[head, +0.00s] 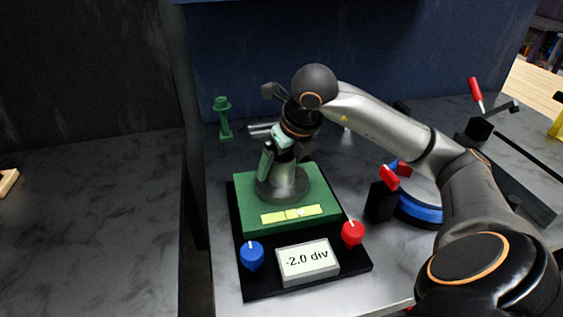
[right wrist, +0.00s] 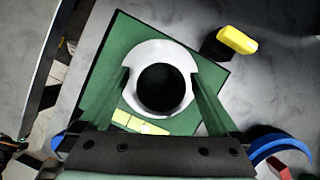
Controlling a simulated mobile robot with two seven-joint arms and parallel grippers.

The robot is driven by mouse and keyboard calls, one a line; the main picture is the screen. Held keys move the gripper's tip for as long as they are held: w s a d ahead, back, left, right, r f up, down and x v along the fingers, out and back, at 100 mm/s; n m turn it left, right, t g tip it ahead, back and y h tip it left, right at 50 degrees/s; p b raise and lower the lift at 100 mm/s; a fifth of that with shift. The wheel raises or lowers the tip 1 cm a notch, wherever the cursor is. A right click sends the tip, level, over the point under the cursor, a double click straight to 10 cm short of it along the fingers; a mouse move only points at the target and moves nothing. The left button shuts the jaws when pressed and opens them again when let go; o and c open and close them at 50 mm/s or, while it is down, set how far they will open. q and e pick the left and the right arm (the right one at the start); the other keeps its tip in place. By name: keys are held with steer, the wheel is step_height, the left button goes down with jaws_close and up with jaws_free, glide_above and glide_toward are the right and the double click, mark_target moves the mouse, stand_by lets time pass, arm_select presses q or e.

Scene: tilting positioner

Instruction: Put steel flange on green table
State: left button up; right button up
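The steel flange (head: 284,187) is a pale grey disc with a raised round middle, resting on or very close above the green table (head: 323,190). In the right wrist view the flange (right wrist: 160,49) is a light ring around a dark hole, inside the green table's outline (right wrist: 123,42). My right gripper (head: 281,160) points down over it. Its fingers (right wrist: 160,72) stand on opposite sides of the flange's middle; whether they press on it I cannot tell. The flange's underside is hidden. My left gripper is in neither view.
The green table stands on a black base with a blue knob (head: 251,255), a red knob (head: 353,233), a yellow-green level strip (head: 292,214) and a display (head: 307,261) reading -2.0 div. A green post (head: 224,118) stands behind. A blue curved part (head: 419,209) is at right.

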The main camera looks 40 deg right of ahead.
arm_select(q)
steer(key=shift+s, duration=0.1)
arm_select(e)
steer(key=shift+r, duration=0.2)
steer(key=shift+s+r, duration=0.1)
steer(key=shift+r, duration=0.25)
arm_select(q)
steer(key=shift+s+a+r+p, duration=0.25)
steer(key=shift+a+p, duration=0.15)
steer(key=shift+p, duration=0.15)
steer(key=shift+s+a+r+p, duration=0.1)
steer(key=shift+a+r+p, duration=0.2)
steer(key=shift+p, duration=0.25)
arm_select(e)
steer(key=v, duration=1.1)
steer(key=shift+s+a, duration=0.1)
steer(key=shift+s, duration=0.05)
